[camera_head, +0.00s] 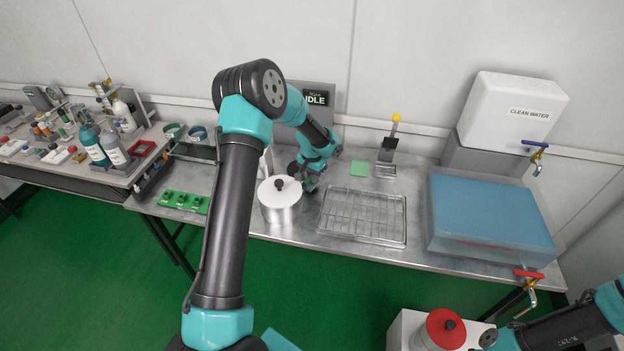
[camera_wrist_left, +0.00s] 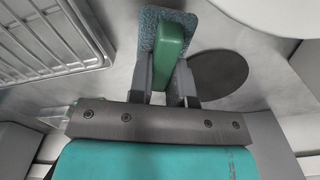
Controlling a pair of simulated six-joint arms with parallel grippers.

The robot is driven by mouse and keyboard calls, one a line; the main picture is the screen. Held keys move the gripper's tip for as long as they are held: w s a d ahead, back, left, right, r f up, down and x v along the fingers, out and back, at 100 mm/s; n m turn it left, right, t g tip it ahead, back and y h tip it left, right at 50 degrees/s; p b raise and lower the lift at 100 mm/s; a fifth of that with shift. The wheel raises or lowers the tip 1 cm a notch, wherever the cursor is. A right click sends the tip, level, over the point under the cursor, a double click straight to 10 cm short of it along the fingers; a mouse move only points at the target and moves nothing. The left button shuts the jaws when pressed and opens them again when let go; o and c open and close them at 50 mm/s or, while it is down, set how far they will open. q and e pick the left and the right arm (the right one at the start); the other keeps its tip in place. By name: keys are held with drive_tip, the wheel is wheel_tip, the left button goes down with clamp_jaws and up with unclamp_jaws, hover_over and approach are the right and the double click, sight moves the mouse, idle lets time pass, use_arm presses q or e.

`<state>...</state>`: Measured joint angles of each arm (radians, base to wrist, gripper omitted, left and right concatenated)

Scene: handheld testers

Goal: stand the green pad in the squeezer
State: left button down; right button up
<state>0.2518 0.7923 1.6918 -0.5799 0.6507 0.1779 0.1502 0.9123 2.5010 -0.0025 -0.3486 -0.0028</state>
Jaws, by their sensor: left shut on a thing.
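A flat green pad (camera_head: 359,168) lies on the steel table behind the wire rack. Beside it, on the right, stands a small metal press with a yellow knob (camera_head: 395,118), likely the squeezer. My left gripper (camera_head: 311,184) is low over the table between the white-lidded pot and the rack. In the left wrist view its fingers are shut on a green block (camera_wrist_left: 174,45) with a rough blue-grey layer (camera_wrist_left: 147,24) under it. In the head view the held block is hidden or too small to make out. My right gripper (camera_head: 487,340) is at the lower right, its jaws unclear.
The pot (camera_head: 281,203) stands close left of my left gripper. The wire rack (camera_head: 363,216) lies to its right and also shows in the left wrist view (camera_wrist_left: 50,45). A dark disc (camera_wrist_left: 218,72) lies near the held block. A blue tank (camera_head: 490,218) fills the right end.

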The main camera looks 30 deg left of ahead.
use_arm(q)
drive_tip(key=shift+f, duration=0.75)
drive_tip(key=shift+f, duration=0.15)
drive_tip(key=c, duration=1.1)
unclamp_jaws()
drive_tip(key=shift+o, duration=0.2)
wheel_tip(320, 180, up, 12)
